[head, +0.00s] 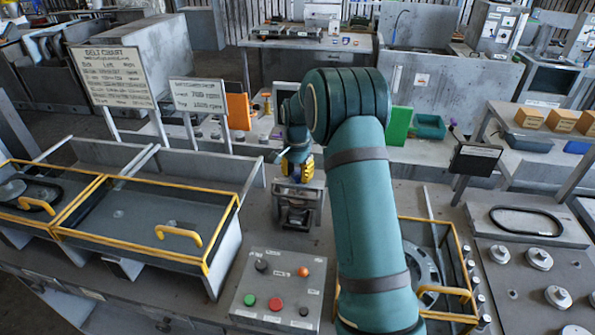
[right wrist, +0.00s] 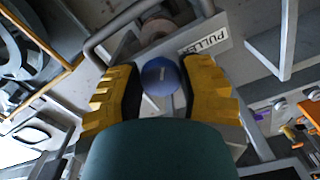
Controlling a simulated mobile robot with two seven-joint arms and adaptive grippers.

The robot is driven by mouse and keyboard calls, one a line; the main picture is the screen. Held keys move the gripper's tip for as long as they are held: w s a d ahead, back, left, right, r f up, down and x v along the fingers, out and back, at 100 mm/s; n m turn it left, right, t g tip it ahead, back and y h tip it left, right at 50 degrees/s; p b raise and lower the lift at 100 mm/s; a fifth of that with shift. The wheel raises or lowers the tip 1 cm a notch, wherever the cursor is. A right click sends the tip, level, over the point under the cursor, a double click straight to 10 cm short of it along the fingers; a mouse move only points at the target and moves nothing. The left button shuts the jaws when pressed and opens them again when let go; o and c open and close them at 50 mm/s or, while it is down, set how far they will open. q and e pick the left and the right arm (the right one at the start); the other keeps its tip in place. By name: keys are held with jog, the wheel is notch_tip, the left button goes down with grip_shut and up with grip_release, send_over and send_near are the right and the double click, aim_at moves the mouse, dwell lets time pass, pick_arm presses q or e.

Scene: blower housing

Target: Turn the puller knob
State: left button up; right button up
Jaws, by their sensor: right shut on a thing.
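The puller knob (right wrist: 160,75) is a round blue knob with a pale mark on its face, in the right wrist view. It sits between the two yellow fingers of my right gripper (right wrist: 160,80), which are shut on it. A white label reading PULLER (right wrist: 206,42) is beside it. In the head view my right gripper (head: 297,166) is just above the grey puller unit (head: 298,207) on the bench, and the knob is hidden there by the fingers. My left gripper is not in view.
A control panel (head: 280,285) with red, green and orange buttons lies in front of the puller. Yellow-framed covers (head: 140,245) with handles are at the left. Another yellow-framed opening (head: 425,265) is to the right. Signs (head: 113,75) stand behind.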

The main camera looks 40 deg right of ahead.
aim_at(297, 174)
jog(key=shift+f+m, duration=0.1)
jog(key=shift+m, duration=0.3)
jog(key=o, duration=1.2)
notch_tip(297, 174, up, 12)
jog(key=shift+s, duration=0.1)
dwell(0.4)
